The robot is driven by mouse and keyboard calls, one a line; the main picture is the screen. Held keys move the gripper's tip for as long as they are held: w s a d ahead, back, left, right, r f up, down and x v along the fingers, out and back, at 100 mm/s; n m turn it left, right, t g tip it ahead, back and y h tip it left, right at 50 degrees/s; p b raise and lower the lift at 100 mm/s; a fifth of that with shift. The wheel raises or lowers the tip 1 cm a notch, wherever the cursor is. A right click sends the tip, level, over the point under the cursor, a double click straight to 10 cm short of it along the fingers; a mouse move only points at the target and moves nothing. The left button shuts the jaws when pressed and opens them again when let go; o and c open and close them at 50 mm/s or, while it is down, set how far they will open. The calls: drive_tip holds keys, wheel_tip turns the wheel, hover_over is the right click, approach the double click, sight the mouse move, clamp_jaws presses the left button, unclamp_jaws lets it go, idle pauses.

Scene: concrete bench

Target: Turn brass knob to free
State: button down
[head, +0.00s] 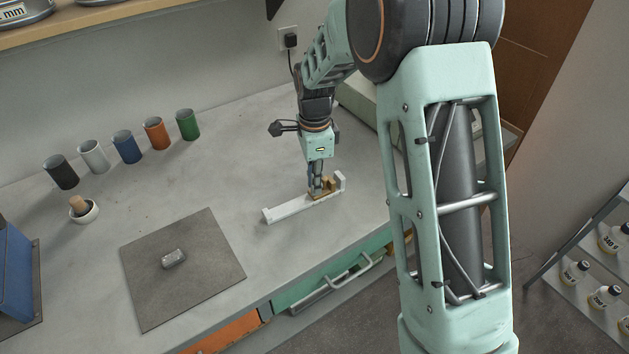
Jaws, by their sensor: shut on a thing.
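The brass knob (328,182) shows as a small gold-brown shape on a white bar-like fixture (290,210) that lies on the bench. The fixture has a raised end at its right. My gripper (317,190) points down over the right half of the fixture and is shut on the brass knob. The fingers hide part of the knob, and its turn angle is too small to read. No label for the free position can be made out.
A grey mat (190,290) with a small metal block (174,259) lies at front left. Several coloured cups (126,147) stand along the back, near a small white bowl (86,215). A pale green box (365,105) stands behind my arm. Bare concrete lies left of the fixture.

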drive_tip(key=n, duration=0.4)
drive_tip(key=shift+n, duration=1.7)
drive_tip(key=c, duration=1.9)
unclamp_jaws()
drive_tip(key=shift+c, duration=0.2)
drive_tip(key=shift+r, duration=0.15)
wheel_tip(320, 180, up, 12)
